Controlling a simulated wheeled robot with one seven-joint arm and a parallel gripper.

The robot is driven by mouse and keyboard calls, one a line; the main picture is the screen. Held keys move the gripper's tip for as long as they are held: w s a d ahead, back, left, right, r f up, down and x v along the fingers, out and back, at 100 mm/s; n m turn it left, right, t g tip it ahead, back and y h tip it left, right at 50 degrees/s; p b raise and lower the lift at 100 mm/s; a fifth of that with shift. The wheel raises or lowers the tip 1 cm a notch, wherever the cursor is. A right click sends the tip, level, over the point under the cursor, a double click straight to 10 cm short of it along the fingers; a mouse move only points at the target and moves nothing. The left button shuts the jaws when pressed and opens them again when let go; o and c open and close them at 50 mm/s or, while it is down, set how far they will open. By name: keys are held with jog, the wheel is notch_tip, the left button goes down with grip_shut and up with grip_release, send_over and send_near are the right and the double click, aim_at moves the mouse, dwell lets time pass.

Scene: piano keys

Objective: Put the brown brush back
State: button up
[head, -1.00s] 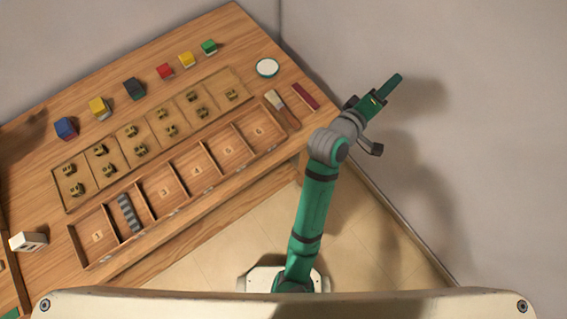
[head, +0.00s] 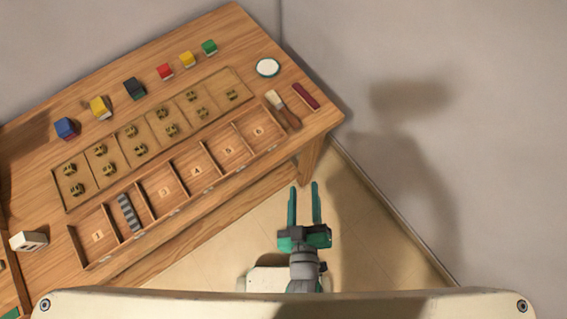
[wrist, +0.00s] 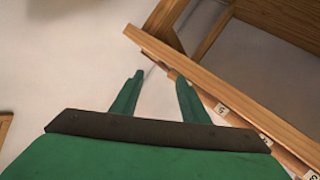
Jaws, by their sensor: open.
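The brown brush (head: 289,117) lies on the wooden table near its right end, with pale bristles toward the back left and the brown handle toward the front right. It lies just right of the compartment marked 6 (head: 268,120), outside the tray. My gripper (head: 304,186) is open and empty, off the table's front edge above the floor, with its two green fingers pointing toward the table. In the wrist view my gripper (wrist: 157,76) has nothing between its fingers. The brush cannot be made out in the wrist view.
A dark red bar (head: 306,96) lies right of the brush, and a white round dish (head: 267,67) behind it. The numbered tray (head: 222,179) holds a grey striped object (head: 128,212). Coloured blocks line the back. The wooden table edge (wrist: 225,100) crosses the wrist view.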

jog(key=s+a+r+m, duration=0.2)
jog(key=s+a+m, duration=0.3)
jog(key=s, duration=0.4)
jog(key=shift+a+r+y, duration=0.25)
jog(key=shift+r+y, duration=0.05)
jog(key=shift+r, duration=0.05)
